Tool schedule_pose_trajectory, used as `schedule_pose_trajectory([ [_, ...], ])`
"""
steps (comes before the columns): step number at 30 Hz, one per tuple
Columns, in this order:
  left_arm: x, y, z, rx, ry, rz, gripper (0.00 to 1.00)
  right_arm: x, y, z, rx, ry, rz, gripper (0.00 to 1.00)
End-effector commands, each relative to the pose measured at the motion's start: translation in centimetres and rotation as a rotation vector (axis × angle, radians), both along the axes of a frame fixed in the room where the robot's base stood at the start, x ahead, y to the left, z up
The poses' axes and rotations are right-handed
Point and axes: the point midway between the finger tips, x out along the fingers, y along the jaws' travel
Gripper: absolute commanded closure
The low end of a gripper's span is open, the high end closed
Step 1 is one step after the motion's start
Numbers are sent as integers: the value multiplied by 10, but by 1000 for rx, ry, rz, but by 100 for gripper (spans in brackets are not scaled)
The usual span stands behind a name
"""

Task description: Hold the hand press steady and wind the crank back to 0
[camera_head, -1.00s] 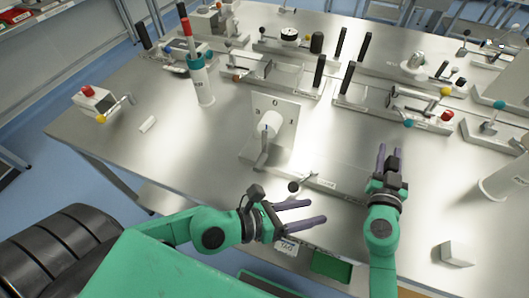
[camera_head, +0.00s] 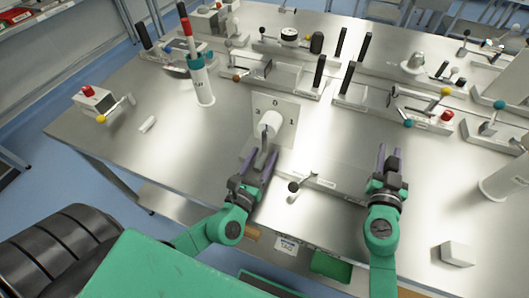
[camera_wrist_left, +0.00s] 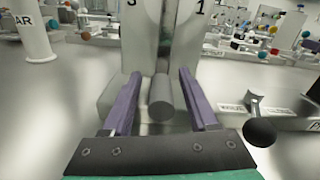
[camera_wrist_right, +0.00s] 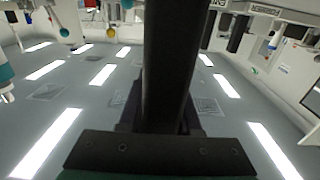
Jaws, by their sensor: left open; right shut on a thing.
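The press (camera_head: 288,112) is a pale upright plate marked with digits, with a white hub (camera_head: 270,122) on its front. A grey crank handle (camera_head: 264,150) hangs from the hub, pointing down and towards me. My left gripper (camera_head: 260,158) is open, its purple fingers on either side of the crank handle. In the left wrist view the handle's round end (camera_wrist_left: 161,97) sits between the fingers, with gaps visible on both sides. My right gripper (camera_head: 388,158) is shut on a black upright bar (camera_wrist_right: 172,70), right of the press; its other end is out of view.
A small lever with a black ball (camera_head: 293,187) stands right of my left gripper; it looms close in the left wrist view (camera_wrist_left: 259,132). A white block (camera_head: 457,253) lies at the right front. Levers and fixtures line the back. The table left of the press is mostly clear.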

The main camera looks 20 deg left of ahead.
Motion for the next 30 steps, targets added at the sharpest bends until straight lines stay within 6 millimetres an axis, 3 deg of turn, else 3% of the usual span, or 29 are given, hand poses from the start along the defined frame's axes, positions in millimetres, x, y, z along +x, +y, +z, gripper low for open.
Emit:
schedule_pose_trajectory([
  [1, 7, 0, -1, -1, -1, 0, 40, -2, 2, -12, -2, 23, 8, 100],
  [11, 15, -1, -1, -1, 2, -2, 40, -2, 2, -12, -2, 23, 8, 100],
  [15, 15, -1, -1, -1, 2, -2, 94, -2, 2, -12, -2, 23, 8, 100],
  [16, 15, -1, -1, -1, 2, -2, 100, -2, 2, -12, -2, 23, 8, 100],
  [30, 15, -1, -1, -1, 2, -2, 100, -2, 2, -12, -2, 23, 7, 100],
])
